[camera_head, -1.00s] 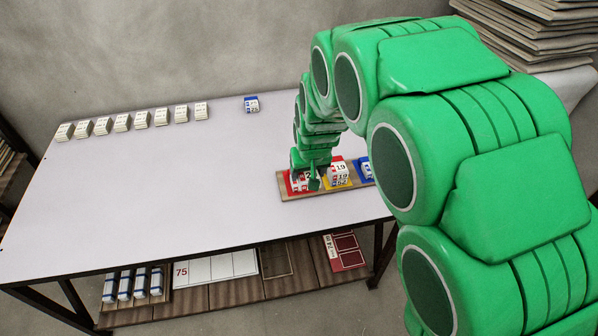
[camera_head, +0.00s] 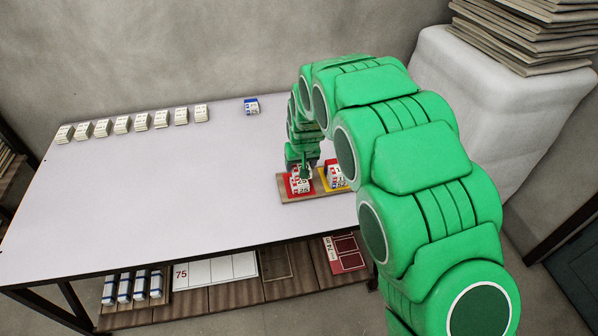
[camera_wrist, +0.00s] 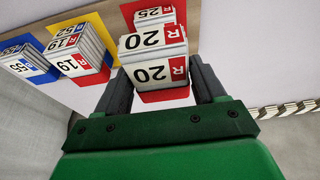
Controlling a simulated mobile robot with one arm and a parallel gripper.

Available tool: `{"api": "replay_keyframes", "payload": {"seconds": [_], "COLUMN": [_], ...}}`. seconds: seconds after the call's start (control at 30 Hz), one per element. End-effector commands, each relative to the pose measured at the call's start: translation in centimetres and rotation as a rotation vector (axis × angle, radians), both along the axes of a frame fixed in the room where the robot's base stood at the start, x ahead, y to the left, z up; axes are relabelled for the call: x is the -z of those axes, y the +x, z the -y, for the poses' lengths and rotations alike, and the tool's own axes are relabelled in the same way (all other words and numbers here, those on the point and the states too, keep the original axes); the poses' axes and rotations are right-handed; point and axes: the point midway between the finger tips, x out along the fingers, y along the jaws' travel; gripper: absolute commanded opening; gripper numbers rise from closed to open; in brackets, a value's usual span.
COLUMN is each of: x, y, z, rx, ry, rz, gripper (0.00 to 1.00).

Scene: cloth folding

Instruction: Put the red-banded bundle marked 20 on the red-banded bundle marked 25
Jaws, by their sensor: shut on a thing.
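My gripper (camera_wrist: 163,78) is shut on the white, red-banded bundle marked 20 (camera_wrist: 152,72), its fingers on either side. The red-banded bundle marked 25 (camera_wrist: 154,17) shows just beyond it in the wrist view, partly hidden by the held bundle. In the head view, my gripper (camera_head: 303,170) is over the red pad (camera_head: 285,182) and white bundles with red bands (camera_head: 299,186) show under it. I cannot tell whether the held bundle touches the one marked 25.
A wooden board (camera_head: 288,197) carries the pads. Beside the red pad, a yellow pad (camera_wrist: 88,22) holds bundles including one marked 19 (camera_wrist: 76,64); a blue pad holds one marked 55 (camera_wrist: 24,62). Several white bundles (camera_head: 123,124) line the table's back left. A blue-banded bundle (camera_head: 251,106) stands alone.

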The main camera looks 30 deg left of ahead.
Motion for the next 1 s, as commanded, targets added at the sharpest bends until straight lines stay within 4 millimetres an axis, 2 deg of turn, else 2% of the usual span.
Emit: {"api": "replay_keyframes", "payload": {"seconds": [0.13,0.57,0.7,0.8,1.0], "x": [1.5,2.7,4.9,5.8,5.8], "y": [0.7,1.6,1.5,1.5,1.6], "z": [-0.7,-1.6,-1.5,-1.5,-1.5], "rx": [-0.001,-0.001,-0.001,0.000,-0.001], "ry": [-0.002,0.000,-0.004,-0.003,-0.002], "rz": [-0.002,0.000,-0.005,-0.004,-0.001], "gripper": [0.39,0.39,0.39,0.39,0.39]}}
